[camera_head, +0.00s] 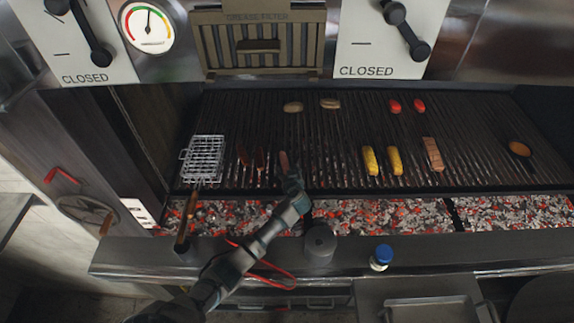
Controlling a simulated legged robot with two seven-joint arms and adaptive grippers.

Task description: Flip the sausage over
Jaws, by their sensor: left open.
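A slim brown sausage (283,161) lies lengthwise on the grill grate (330,146). My left gripper (290,174) is open at the near end of this sausage; I cannot tell whether it touches it. Two darker reddish-brown pieces, which look like sausages, lie just to the left: one piece (243,155) and another (260,159). My right gripper is not in the head view.
A wire grill basket (203,158) lies at the grate's left. Yellow corn pieces (370,160) and a pinkish-orange slab (433,154) lie to the right. Glowing coals (385,214) show below the grate. A grey cylinder (320,242) and blue-capped shaker (381,257) stand on the front ledge.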

